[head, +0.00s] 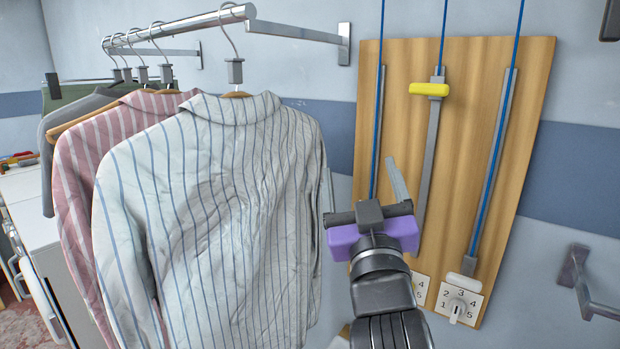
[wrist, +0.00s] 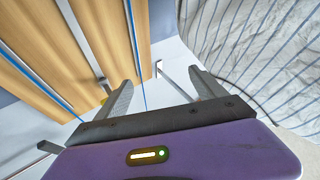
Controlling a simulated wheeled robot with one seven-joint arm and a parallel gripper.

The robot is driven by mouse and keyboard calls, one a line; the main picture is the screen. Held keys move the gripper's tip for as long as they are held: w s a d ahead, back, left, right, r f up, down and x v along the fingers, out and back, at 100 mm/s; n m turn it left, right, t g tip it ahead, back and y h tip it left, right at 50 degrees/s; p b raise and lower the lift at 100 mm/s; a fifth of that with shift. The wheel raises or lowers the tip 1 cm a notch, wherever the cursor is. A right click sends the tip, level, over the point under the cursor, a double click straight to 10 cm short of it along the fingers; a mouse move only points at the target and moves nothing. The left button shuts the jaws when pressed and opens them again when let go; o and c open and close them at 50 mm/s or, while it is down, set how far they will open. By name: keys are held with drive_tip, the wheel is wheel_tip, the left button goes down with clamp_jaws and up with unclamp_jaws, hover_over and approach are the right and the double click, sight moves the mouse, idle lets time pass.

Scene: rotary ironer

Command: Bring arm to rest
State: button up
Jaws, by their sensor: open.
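My gripper (head: 364,186) is in the lower middle of the head view, at the end of my dark arm, with a purple housing. It is raised in front of the lower left part of a wooden board (head: 405,125), just right of a striped shirt (head: 215,200). In the wrist view my gripper (wrist: 163,84) has its two grey fingers spread apart, with nothing between them. The wrist view shows the board (wrist: 85,40) at upper left and the shirt (wrist: 240,45) at upper right. I cannot tell whether a finger touches anything.
Several shirts hang from a metal rail (head: 180,30) at left. The board carries blue cords, a yellow handle (head: 429,89) and a numbered dial (head: 458,302). A metal bracket (head: 590,285) juts from the wall at right. A white cabinet (head: 35,225) stands far left.

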drive_tip(key=s+d+f+g+y, duration=0.1)
drive_tip(key=s+d+f+y, duration=0.1)
drive_tip(key=s+f, duration=0.7)
drive_tip(key=s+d+f+y, duration=0.1)
drive_tip(key=s+d+f, duration=0.1)
drive_tip(key=s+f, duration=0.75)
drive_tip(key=s+d+f+m+g+h, duration=0.1)
drive_tip(key=s+d+f+g, duration=0.1)
drive_tip(key=s+f, duration=0.3)
drive_tip(key=s+d+f+m+g+h, duration=0.1)
drive_tip(key=s+f, duration=0.5)
drive_tip(key=s, duration=0.7)
drive_tip(key=s+d+f+g+h+b, duration=0.1)
drive_tip(key=s+d+f+g, duration=0.2)
drive_tip(key=s, duration=0.6)
wheel_tip(320, 180, down, 4)
drive_tip(key=shift+s+d+r+m+g, duration=0.25)
drive_tip(key=shift+s+d+m+g, duration=0.15)
drive_tip(key=shift+d, duration=0.7)
drive_tip(key=shift+c, duration=0.4)
